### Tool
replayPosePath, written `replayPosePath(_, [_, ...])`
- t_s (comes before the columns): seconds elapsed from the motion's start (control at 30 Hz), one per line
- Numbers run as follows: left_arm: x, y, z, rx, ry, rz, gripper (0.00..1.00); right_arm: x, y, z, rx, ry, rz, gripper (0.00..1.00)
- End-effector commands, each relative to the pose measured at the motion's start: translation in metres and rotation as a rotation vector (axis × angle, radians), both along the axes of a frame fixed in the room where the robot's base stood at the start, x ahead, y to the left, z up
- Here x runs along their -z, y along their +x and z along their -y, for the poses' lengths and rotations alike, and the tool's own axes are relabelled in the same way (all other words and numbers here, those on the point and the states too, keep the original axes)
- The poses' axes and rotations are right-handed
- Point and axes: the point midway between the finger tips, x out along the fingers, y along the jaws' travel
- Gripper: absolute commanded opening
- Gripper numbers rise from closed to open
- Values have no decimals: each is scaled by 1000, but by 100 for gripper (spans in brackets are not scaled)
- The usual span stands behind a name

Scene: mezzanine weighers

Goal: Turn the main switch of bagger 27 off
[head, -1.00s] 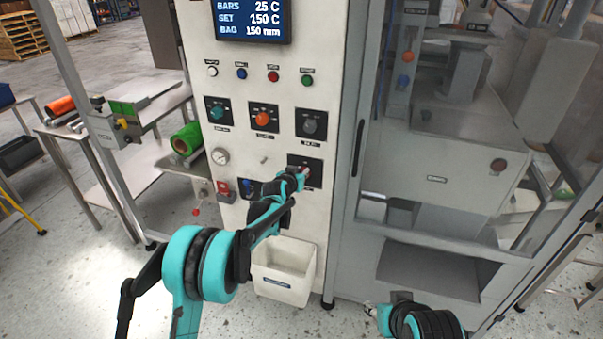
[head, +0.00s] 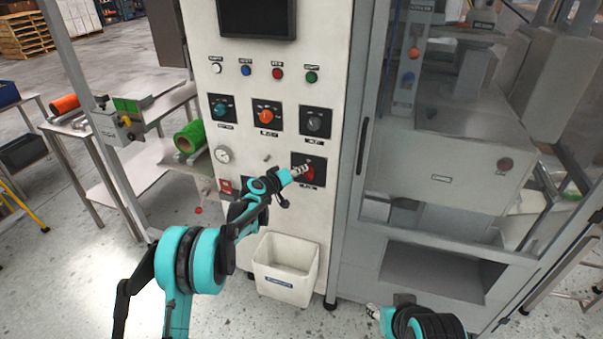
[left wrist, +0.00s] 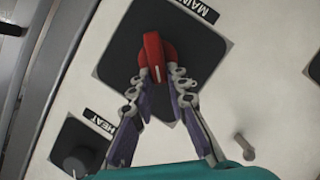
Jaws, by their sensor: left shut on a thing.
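The main switch is a red knob (head: 310,174) on a black square plate (head: 322,161), low on the white cabinet's front. The left wrist view shows the red knob (left wrist: 153,52) beside a label reading MAIN. My left gripper (head: 300,170) is at the knob, and its two fingers (left wrist: 161,84) are shut on the knob's near end, one on each side. The display (head: 257,17) above is dark. My right gripper (head: 373,312) is low at the picture's bottom, away from the cabinet's switches; its fingers are too small to read.
Three other rotary switches sit above, including an orange one (head: 265,116). A gauge (head: 223,155) is at the left. A white bin (head: 286,265) stands below. A glazed machine door with a handle (head: 363,145) is at the right. A dark HEAT knob (left wrist: 77,163) is near the gripper.

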Motion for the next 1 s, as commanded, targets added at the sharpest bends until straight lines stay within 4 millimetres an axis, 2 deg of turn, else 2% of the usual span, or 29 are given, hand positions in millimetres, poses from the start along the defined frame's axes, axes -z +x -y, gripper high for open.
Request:
replayPosePath(0.6, [17,3,-8,0,-534,-174,0,29,0,0,0,0,0,40])
replayPosePath(1.0, [21,3,-8,0,-729,-238,0,39,0,0,0,0,0,40])
